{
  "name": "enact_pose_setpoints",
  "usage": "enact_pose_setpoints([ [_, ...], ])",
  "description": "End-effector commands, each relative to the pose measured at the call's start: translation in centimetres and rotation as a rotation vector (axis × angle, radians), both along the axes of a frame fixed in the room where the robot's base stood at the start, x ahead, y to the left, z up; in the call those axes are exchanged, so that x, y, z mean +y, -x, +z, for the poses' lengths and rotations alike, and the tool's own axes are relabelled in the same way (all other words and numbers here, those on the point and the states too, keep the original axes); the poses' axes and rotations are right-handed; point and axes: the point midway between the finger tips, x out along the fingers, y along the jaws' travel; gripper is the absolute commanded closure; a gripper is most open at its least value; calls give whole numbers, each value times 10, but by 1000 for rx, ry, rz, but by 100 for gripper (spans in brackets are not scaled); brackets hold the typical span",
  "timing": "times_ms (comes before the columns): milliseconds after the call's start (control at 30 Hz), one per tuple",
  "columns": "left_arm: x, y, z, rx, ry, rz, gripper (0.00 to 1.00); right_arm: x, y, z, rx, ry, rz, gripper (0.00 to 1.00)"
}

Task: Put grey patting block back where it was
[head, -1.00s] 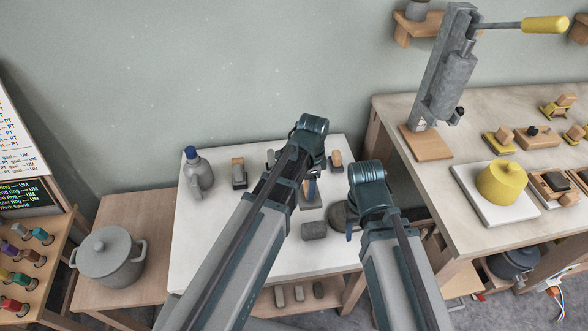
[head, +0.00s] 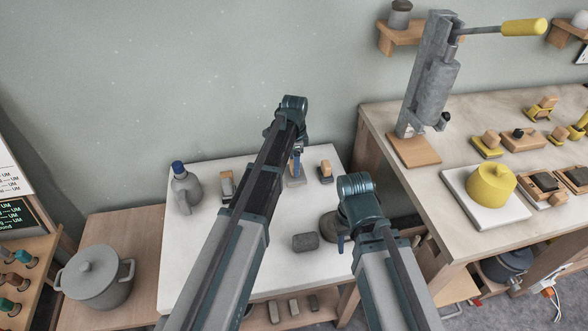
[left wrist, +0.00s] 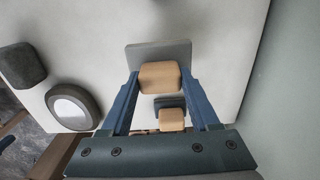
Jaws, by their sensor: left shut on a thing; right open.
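The grey patting block (head: 295,182) is a flat grey slab with a wooden grip, above or on the far part of the white table. In the left wrist view its wooden grip (left wrist: 160,77) is between the fingers and its slab (left wrist: 160,52) shows beyond. My left gripper (head: 297,163) is shut on it; its fingers also show in the left wrist view (left wrist: 160,98). I cannot tell whether the slab touches the table. My right gripper (head: 341,244) is open near the table's right edge, mostly hidden by its arm.
A similar wood-topped block (head: 326,172) stands close to the right of the held one; another (head: 227,184) stands left. A grey bottle (head: 185,188), a dark grey block (head: 305,242) and a round dark piece (head: 331,226) are on the white table (head: 180,250). A workbench (head: 385,108) stands right.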

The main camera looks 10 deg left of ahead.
Motion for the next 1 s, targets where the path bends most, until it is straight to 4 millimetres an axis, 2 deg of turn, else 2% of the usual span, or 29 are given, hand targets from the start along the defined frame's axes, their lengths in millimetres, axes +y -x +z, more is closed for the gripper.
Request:
enact_pose_setpoints([
  [133,4,-14,-2,0,0,0,100,0,0,-2,0,0,0,50],
  [300,4,-12,-29,0,0,0,100,0,0,-29,0,0,0,50],
  [400,3,-11,-38,0,0,0,100,0,0,-38,0,0,0,50],
  [833,3,-11,-41,0,0,0,100,0,0,-41,0,0,1,50],
  [867,3,-11,-40,0,0,0,36,0,0,-40,0,0,1,50],
  [1000,3,-11,-39,0,0,0,11,0,0,-39,0,0,1,50],
])
